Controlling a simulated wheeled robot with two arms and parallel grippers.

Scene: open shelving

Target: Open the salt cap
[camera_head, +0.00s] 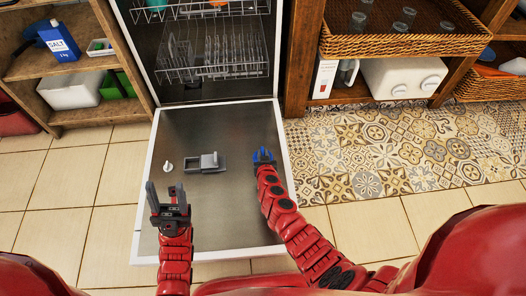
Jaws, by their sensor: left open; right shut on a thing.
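The dishwasher is open, with its door (230,215) folded down flat. A salt box (61,41), blue and white, stands on the left shelf. I cannot clearly make out a salt cap in the dishwasher. My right gripper (263,156) is shut on a small blue thing (264,153) above the right part of the door; the fingers partly hide it, and I cannot tell what it is. My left gripper (167,195) is open and empty above the left part of the door, fingers pointing away from me.
A grey dispenser (207,164) with its lid slid aside and a small white piece (168,167) are on the door. Wire racks (215,55) fill the tub above. A wooden shelf (70,67) stands left; wicker baskets (400,44) are right. The tiled floor is clear.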

